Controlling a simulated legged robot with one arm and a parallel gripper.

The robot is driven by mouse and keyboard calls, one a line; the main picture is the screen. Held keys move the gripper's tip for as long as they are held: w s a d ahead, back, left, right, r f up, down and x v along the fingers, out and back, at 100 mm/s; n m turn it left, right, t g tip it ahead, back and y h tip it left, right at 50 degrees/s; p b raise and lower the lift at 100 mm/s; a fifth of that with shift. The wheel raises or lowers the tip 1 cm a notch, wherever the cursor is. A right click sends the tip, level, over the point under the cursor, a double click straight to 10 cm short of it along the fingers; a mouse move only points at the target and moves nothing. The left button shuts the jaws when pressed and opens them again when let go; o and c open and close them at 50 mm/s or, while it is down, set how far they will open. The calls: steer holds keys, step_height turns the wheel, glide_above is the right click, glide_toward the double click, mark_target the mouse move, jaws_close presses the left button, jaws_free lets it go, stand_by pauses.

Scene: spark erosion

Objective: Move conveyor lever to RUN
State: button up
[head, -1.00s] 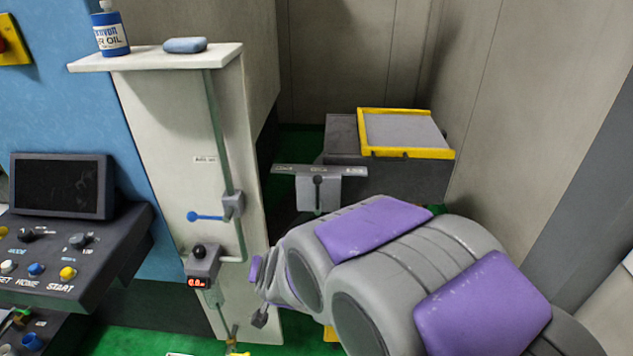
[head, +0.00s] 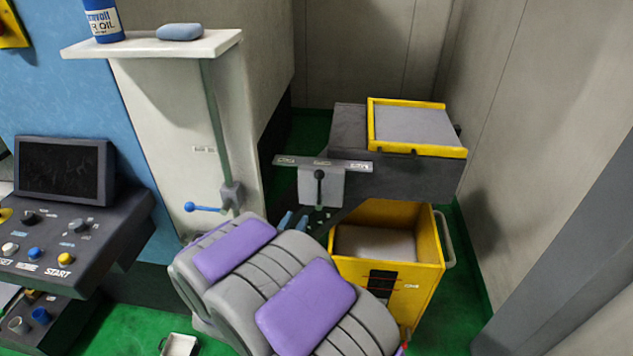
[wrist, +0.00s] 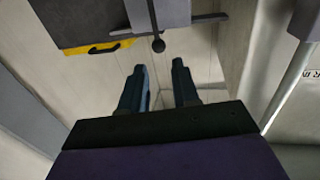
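The conveyor lever (head: 319,188) is a dark rod with a black ball knob on a grey box (head: 335,186), below a label plate (head: 290,160). It stands about upright, midway along the plate; the lettering is too small to read. In the wrist view its knob (wrist: 158,45) is just beyond and between the fingertips. My gripper (wrist: 159,66) is open with nothing between its fingers. In the head view its bluish fingertips (head: 294,222) show past my arm, below and left of the lever, apparently not touching it. My arm hides the rest of the gripper there.
A dark conveyor unit (head: 350,120) with a yellow-rimmed top (head: 418,150) stands behind the lever. A yellow bin cart (head: 432,255) is below it. A blue-handled valve (head: 205,208) is on the pale cabinet at left, and a control panel (head: 90,215) stands further left.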

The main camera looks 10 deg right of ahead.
glide_toward(319, 184)
steer(key=b+x, duration=0.2)
steer(key=x, duration=0.8)
steer(key=shift+w+r, duration=0.1)
steer(key=shift+w+d, duration=0.2)
steer(key=shift+d, duration=0.05)
steer(key=shift+a, duration=0.2)
steer(key=shift+c, duration=0.3)
steer(key=shift+a, duration=0.2)
steer(key=c, duration=0.3)
steer(key=shift+d, duration=0.2)
jaws_close()
